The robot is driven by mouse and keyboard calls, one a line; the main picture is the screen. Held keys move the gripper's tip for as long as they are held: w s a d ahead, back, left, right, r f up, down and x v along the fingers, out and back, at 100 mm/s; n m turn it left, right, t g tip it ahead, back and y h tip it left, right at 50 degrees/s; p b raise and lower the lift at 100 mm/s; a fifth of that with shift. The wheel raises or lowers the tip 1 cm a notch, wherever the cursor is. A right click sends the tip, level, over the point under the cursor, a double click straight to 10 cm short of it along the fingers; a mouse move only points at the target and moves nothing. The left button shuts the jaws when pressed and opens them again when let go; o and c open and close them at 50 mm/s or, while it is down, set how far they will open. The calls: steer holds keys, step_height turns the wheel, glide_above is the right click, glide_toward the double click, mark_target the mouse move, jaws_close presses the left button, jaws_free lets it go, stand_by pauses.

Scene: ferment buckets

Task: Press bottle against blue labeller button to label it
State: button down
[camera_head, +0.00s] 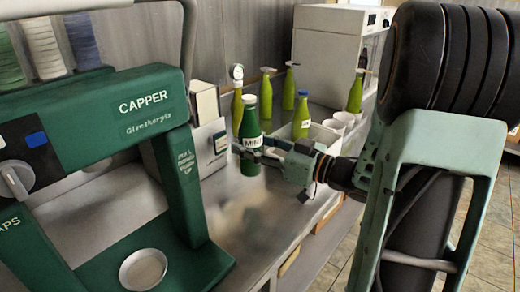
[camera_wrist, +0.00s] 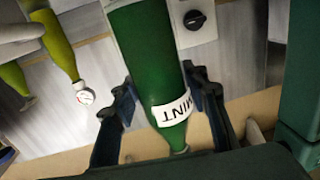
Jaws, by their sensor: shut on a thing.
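The dark green bottle (camera_head: 249,128) is upright in front of the labeller and carries a white label reading MINT, also readable in the wrist view (camera_wrist: 172,112). My gripper (camera_head: 270,150) comes from the right and is shut around the bottle; in the wrist view its dark fingers (camera_wrist: 162,88) lie on either side of it. The pale box-shaped labeller (camera_head: 205,140) stands just left of the bottle. Its blue button cannot be made out, and I cannot tell whether the bottle touches the labeller. Whether the bottle's base rests on the counter is also unclear.
The green capper (camera_head: 150,105) stands at the left with a round dish (camera_head: 143,268) below it. Several light green bottles (camera_head: 302,115), a white tray (camera_head: 325,138) and white cups (camera_head: 345,118) stand behind my gripper. The front counter (camera_head: 240,215) is clear.

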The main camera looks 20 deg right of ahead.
mark_target(259, 136)
steer(key=x, duration=0.6)
steer(key=shift+w, duration=0.55)
steer(key=shift+w+a+r, duration=0.15)
steer(key=shift+w+a, duration=0.2)
steer(key=shift+w, duration=0.35)
stand_by(0.7)
steer(key=shift+s+a+p+v, duration=0.1)
steer(key=shift+a+p+v, duration=0.1)
steer(key=shift+v, duration=1.05)
steer(key=shift+s+a+p+v, duration=0.1)
steer(key=shift+s+p+v, duration=0.05)
steer(key=shift+v, duration=1.1)
steer(key=shift+d, duration=0.1)
steer(key=shift+s+d+r+p, duration=0.35)
steer(key=shift+s+d, duration=0.05)
steer(key=shift+s, duration=0.2)
steer(key=shift+s+d+r+p, duration=0.3)
steer(key=shift+s+d+p, duration=0.1)
steer(key=shift+s, duration=0.15)
steer(key=shift+s+d+r+p, duration=0.3)
steer(key=shift+s+d, duration=0.15)
steer(key=shift+s, duration=0.25)
steer(key=shift+s+d+r+p, duration=0.25)
steer(key=shift+s+d, duration=0.2)
steer(key=shift+s, duration=0.25)
steer(key=shift+s+d+r+p, duration=0.3)
steer(key=shift+s+d, duration=0.2)
steer(key=shift+s, duration=0.2)
